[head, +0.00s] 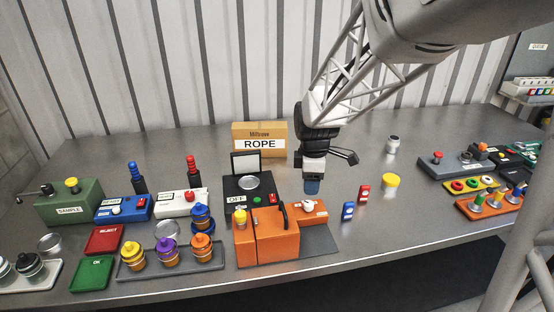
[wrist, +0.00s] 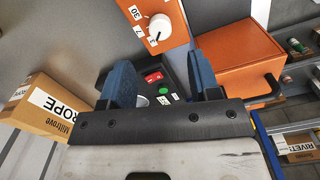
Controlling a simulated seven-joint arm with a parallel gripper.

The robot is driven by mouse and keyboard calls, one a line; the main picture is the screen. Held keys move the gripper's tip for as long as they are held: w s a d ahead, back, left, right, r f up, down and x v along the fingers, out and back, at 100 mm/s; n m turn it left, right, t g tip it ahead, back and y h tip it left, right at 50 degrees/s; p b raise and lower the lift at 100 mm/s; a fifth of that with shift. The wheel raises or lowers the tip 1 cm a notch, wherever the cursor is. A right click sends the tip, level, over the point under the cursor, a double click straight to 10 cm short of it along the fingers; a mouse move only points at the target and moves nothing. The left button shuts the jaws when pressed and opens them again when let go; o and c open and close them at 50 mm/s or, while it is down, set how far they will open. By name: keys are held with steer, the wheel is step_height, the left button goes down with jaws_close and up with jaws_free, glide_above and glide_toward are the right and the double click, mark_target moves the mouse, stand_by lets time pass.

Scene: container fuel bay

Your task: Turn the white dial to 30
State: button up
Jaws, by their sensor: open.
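The white dial (wrist: 160,27) sits on an orange panel (wrist: 155,12) in the wrist view. Labels beside it read 30, 7 and what looks like 3. Its dark pointer mark seems to face the label that looks like 3. In the head view the white dial (head: 308,204) is small on the right part of the orange unit (head: 266,238). My gripper (head: 312,187) hangs above and behind the dial, apart from it. In the wrist view my gripper (wrist: 160,75) has its two blue fingers spread, with nothing held between them.
A ROPE box (head: 259,139) stands behind. A black device (head: 250,190) with an upright lid and red and green buttons is left of my gripper.

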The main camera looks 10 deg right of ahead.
mark_target(309, 203)
steer(key=shift+f, duration=0.1)
steer(key=shift+f, duration=3.8)
steer(key=c, duration=0.9)
